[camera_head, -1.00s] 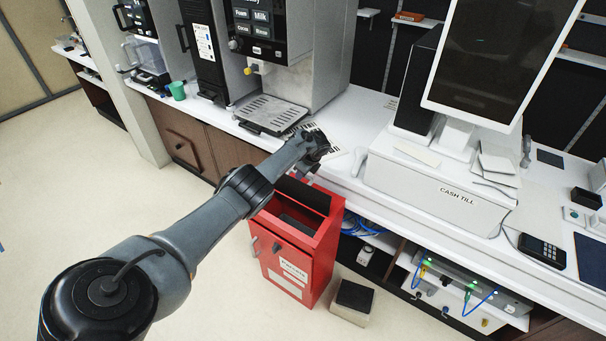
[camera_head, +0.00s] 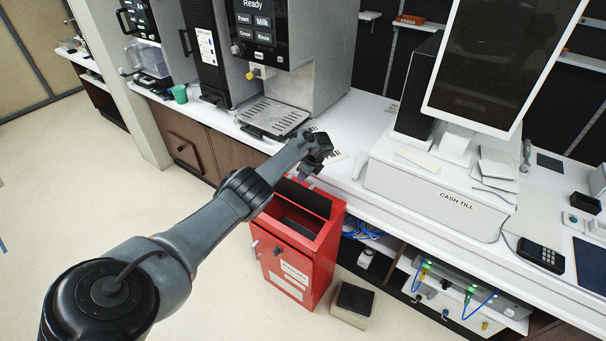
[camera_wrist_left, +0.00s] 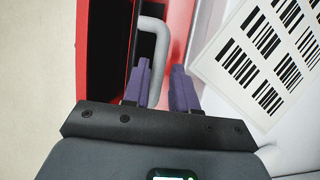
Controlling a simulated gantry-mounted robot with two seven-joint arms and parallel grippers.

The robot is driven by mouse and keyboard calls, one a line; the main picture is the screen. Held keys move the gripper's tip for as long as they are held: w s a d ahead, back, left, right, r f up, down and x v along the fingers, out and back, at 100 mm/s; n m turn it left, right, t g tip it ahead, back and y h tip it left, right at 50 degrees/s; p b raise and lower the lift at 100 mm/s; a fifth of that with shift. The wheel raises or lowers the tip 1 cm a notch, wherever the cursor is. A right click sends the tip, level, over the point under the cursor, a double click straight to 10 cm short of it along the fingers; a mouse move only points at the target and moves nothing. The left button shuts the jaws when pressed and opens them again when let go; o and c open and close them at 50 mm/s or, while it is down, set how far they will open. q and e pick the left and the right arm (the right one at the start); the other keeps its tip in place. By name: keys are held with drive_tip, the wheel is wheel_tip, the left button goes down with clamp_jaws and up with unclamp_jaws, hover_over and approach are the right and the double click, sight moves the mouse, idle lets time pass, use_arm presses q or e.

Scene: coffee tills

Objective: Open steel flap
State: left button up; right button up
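My left gripper (camera_head: 311,172) reaches over the back of a red bin (camera_head: 322,262) beside the counter. In the left wrist view its two purple fingers (camera_wrist_left: 165,90) are apart. A grey bent handle (camera_wrist_left: 158,50) runs down into the gap between them, close to the left finger; I cannot tell whether they touch. The handle stands against a dark panel at the red bin's edge. A dark panel (camera_head: 307,193) at the back of the bin's open top may be the steel flap. My arm hides part of the bin's top. My right gripper is not in view.
The white counter (camera_head: 370,110) edge is right behind the bin. A barcode sheet (camera_wrist_left: 268,50) lies on it close to the fingers. The coffee machine's drip tray (camera_head: 272,116) and the cash till (camera_head: 430,185) flank this spot. A small dark-topped block (camera_head: 354,298) stands on the floor.

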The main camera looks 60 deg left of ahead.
use_arm(q)
drive_tip(key=s+p+v, duration=0.1)
drive_tip(key=p+v, duration=0.2)
drive_tip(key=v, duration=0.5)
drive_tip(key=shift+w+r, duration=0.35)
drive_tip(key=shift+w, duration=0.2)
drive_tip(key=shift+d, duration=0.1)
